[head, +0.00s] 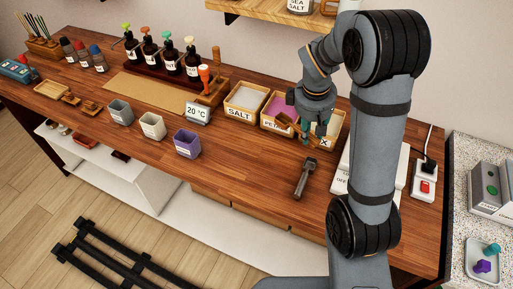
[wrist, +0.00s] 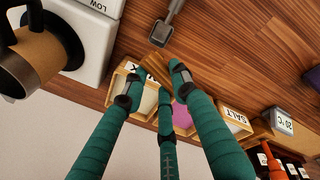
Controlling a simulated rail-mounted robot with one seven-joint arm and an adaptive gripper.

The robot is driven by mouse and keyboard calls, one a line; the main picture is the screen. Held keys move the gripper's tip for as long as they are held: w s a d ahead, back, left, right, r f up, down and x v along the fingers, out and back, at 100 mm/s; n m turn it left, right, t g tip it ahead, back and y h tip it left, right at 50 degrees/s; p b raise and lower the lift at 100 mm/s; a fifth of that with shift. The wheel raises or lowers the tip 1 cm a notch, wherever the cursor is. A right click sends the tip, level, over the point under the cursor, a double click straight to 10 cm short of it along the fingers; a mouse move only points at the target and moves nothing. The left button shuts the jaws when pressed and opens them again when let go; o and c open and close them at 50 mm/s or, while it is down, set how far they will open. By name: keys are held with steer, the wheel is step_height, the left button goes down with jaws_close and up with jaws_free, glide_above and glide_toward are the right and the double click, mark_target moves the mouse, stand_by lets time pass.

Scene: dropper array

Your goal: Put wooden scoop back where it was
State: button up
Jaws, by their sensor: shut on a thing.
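My gripper (head: 309,132) hangs over the right-hand of three wooden bins, the one whose label ends in X. Its green fingers (wrist: 152,86) are closed around the brown wooden scoop, which shows between the fingertips in the wrist view (wrist: 154,66). In the head view the fingers partly hide the scoop (head: 308,141). The X bin (wrist: 146,101) holds pale contents and lies just under the fingers. I cannot tell whether the scoop touches the bin. A dark grey scoop (head: 303,178) lies on the table in front of the bins and shows in the wrist view (wrist: 164,28).
The petals bin (head: 272,127) and salt bin (head: 240,113) stand left of the X bin. A thermometer display (head: 198,113) and three small cups, one purple (head: 187,144), are farther left. White appliances (head: 343,177) stand close on the right. Table is clear around the grey scoop.

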steer(key=n, duration=0.3)
steer(key=shift+w+a+r, duration=0.1)
steer(key=shift+w, duration=0.3)
steer(key=shift+a+n, duration=0.2)
steer(key=shift+n, duration=0.2)
steer(key=w+a+f+p, duration=0.1)
steer(key=a+f, duration=0.1)
steer(key=a, duration=0.1)
steer(key=w+a+f, duration=0.1)
steer(key=a+f, duration=0.1)
steer(key=a, duration=0.2)
steer(key=w+a+f+p, duration=0.1)
steer(key=a+f, duration=0.2)
steer(key=shift+w+a+p, duration=0.3)
steer(key=shift+p, duration=0.05)
steer(key=x, duration=0.4)
steer(key=shift+s+a+f+p, duration=0.1)
steer(key=shift+s+a+p, duration=0.15)
steer(key=shift+s+p, duration=0.1)
steer(key=shift+f+b, duration=0.2)
steer(key=shift+b, duration=0.1)
steer(key=o, duration=1.2)
steer(key=shift+r, duration=0.1)
steer(key=shift+c, duration=0.2)
